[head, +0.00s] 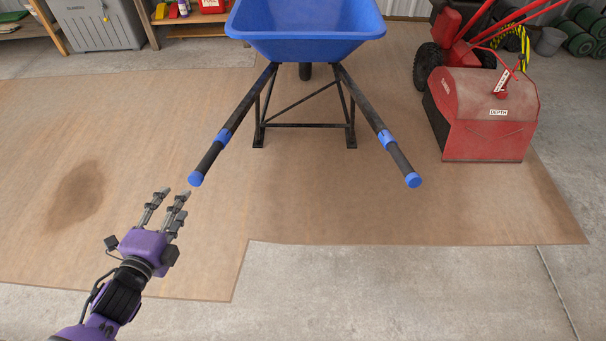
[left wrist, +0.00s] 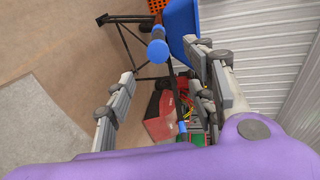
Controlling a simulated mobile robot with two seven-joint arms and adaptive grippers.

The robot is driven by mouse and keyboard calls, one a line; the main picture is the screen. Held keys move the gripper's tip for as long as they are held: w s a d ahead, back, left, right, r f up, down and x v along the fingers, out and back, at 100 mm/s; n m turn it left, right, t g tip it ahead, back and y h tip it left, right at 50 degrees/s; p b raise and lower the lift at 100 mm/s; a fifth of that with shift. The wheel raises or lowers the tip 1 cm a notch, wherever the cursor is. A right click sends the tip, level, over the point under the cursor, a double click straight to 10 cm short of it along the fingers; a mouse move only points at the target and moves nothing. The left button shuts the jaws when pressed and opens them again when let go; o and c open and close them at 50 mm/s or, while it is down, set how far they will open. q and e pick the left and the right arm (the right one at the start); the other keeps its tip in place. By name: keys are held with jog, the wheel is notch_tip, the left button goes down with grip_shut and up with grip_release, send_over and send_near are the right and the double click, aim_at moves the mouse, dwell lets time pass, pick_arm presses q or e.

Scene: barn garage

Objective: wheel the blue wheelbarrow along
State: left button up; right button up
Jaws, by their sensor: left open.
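The blue wheelbarrow (head: 305,38) stands at the top middle of the head view on its black legs, its two dark handles pointing toward me. The left handle (head: 212,155) and the right handle (head: 400,158) end in blue caps. My left gripper (head: 174,193) is open and empty, just short of the left handle's cap and a little left of it. In the left wrist view the blue handle end (left wrist: 158,49) shows beyond and between the fingers (left wrist: 158,85), apart from them. My right gripper is not in view.
A red snow blower (head: 482,115) stands right of the wheelbarrow. A grey storage bin (head: 97,25) and a wooden shelf (head: 190,18) are at the back left. Brown sheeting (head: 130,140) with a dark stain covers the floor. The floor in front of the handles is clear.

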aim_at(201, 172)
pick_arm(q)
jog(key=b+x, duration=0.4)
jog(key=x, duration=0.5)
jog(key=shift+f, duration=0.15)
jog(key=b+x, duration=0.1)
jog(key=x, duration=0.3)
jog(key=shift+a, duration=0.1)
jog(key=shift+b+x, duration=0.45)
jog(key=shift+x, duration=0.5)
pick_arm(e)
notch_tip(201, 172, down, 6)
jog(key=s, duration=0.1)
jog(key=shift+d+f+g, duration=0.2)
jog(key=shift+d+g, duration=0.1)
